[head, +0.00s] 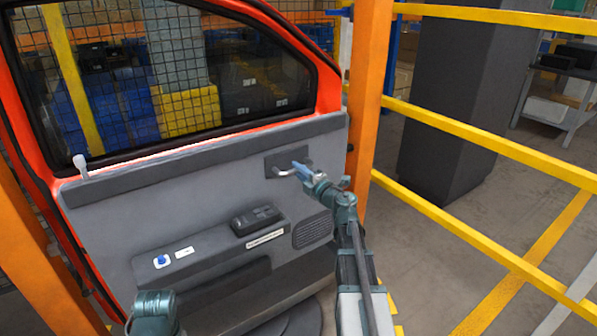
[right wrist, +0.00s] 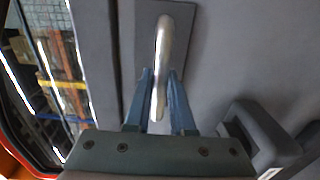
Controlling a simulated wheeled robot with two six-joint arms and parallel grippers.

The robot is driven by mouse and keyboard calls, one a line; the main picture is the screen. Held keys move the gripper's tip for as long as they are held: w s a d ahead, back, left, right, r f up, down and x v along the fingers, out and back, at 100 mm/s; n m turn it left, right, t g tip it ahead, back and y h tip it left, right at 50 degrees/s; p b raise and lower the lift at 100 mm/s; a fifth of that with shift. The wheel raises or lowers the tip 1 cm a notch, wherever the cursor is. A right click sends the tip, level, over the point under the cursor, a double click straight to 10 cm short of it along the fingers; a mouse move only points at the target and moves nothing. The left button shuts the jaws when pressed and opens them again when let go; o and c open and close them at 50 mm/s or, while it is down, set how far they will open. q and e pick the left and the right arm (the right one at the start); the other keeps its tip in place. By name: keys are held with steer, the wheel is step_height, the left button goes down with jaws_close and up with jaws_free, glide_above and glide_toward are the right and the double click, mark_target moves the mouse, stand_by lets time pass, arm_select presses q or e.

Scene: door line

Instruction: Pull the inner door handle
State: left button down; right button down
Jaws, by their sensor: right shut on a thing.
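The inner door handle (head: 283,172) is a silver bar on a dark recessed plate at the upper right of the grey door panel (head: 215,185). My right gripper (head: 300,169) is at the handle's right end. In the right wrist view the handle (right wrist: 162,50) runs down between the two blue fingers of the right gripper (right wrist: 160,100), which are shut on its free end. My left arm shows only as a teal part at the bottom left of the head view; its gripper fingers are not visible.
The orange-red door has a window (head: 160,75) and a white lock knob (head: 80,165). An armrest switch block (head: 257,219) sits below the handle. An orange post (head: 368,90) stands just right of the door, with yellow rails (head: 470,140) beyond.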

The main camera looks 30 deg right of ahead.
steer(key=shift+w+a, duration=0.1)
stand_by(0.3)
steer(key=shift+w, duration=0.45)
jaws_free()
stand_by(0.3)
stand_by(0.4)
steer(key=s, duration=0.9)
steer(key=shift+d, duration=0.4)
